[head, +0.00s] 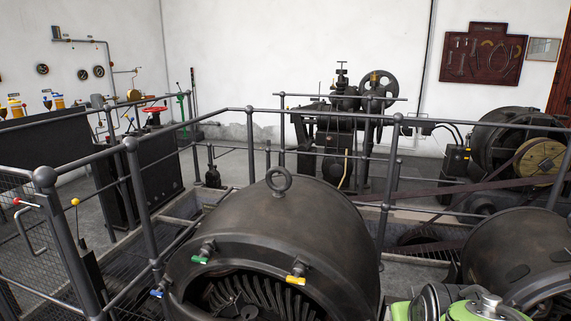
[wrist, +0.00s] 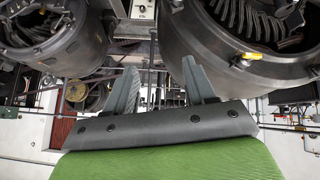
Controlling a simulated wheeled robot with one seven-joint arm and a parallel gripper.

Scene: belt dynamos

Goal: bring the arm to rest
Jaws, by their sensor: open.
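My gripper (wrist: 160,68) shows in the wrist view, with its two grey fingers wide apart and nothing between them. The wrist view is upside down relative to the room. The fingers point towards the gap between two dark dynamos, one at the left (wrist: 55,35) and one at the right (wrist: 245,60), and no contact shows. In the head view, green and dark parts of my arm (head: 470,306) show at the bottom right edge, but the gripper's fingers are not seen there.
A large dynamo (head: 275,235) with a lifting ring fills the middle foreground, another (head: 520,255) stands at the right. Grey railings (head: 190,130) enclose the machines. A tool board (head: 483,53) hangs on the back wall. The air above the dynamos is clear.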

